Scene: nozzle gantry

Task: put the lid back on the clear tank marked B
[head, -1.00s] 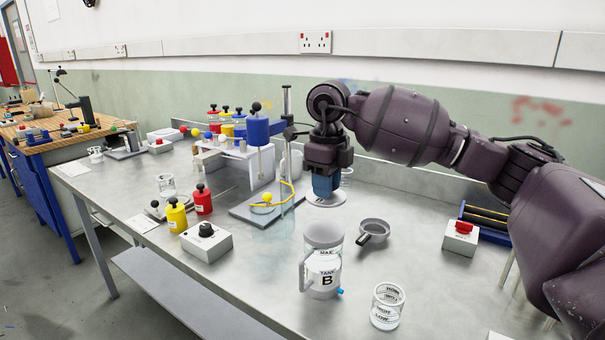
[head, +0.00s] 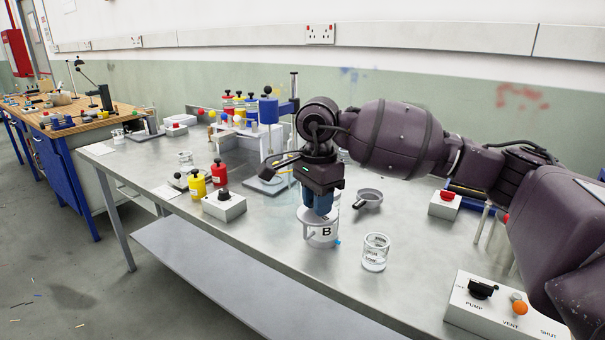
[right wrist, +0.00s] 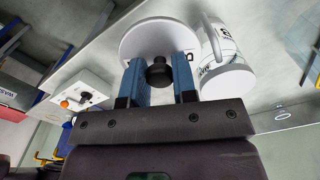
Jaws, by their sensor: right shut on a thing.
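The clear tank marked B (head: 324,239) stands upright on the bench in the head view, its handle to the left and a blue tap low on the right. My right gripper (head: 318,208) is over the tank and covers part of its top. In the right wrist view my right gripper (right wrist: 158,75) is shut on the black knob of the round white lid (right wrist: 150,35). The tank, with its handle and rim, shows right beside the lid there (right wrist: 230,78). I cannot tell whether lid and tank touch. My left gripper is out of view.
A glass beaker (head: 375,253) stands close to the right of the tank. A black-knobbed box (head: 224,206) is to the left, and a pump and vent panel (head: 497,306) is at front right. The bench's front edge is near.

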